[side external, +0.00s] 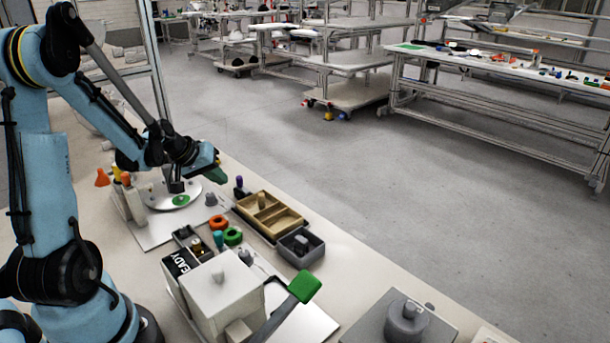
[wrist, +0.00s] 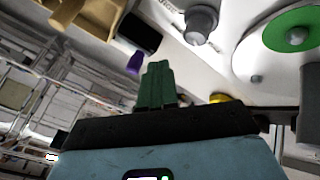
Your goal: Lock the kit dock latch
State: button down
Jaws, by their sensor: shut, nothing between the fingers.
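A grey lever with a green handle (side external: 304,286) slants up beside a pale box (side external: 222,296) at the bottom centre of the side view; I take it for the dock latch, but cannot be sure. A black panel reading "READY" (side external: 180,264) is by the box. My gripper (side external: 215,173) is well away from the lever, above the far part of the bench near a round metal plate with a green centre (side external: 181,200). In the wrist view its green fingers (wrist: 157,84) are together and empty. The lever and box are not in the wrist view.
A wooden divided tray (side external: 270,214), a grey bin (side external: 301,247), and orange (side external: 218,222) and green (side external: 233,236) rings stand between my gripper and the lever. A grey knobbed block (side external: 404,323) is at front right. A grey knob (wrist: 201,22) shows in the wrist view.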

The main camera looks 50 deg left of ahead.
aim_at(240, 187)
jog(key=shift+w+d, duration=0.5)
jog(key=shift+w, duration=0.2)
jog(key=shift+d, duration=1.05)
jog(key=s+a, duration=0.2)
jog(key=s, duration=0.1)
jog(key=shift+s+a, duration=0.2)
jog(key=shift+a, duration=0.1)
jog(key=v, duration=1)
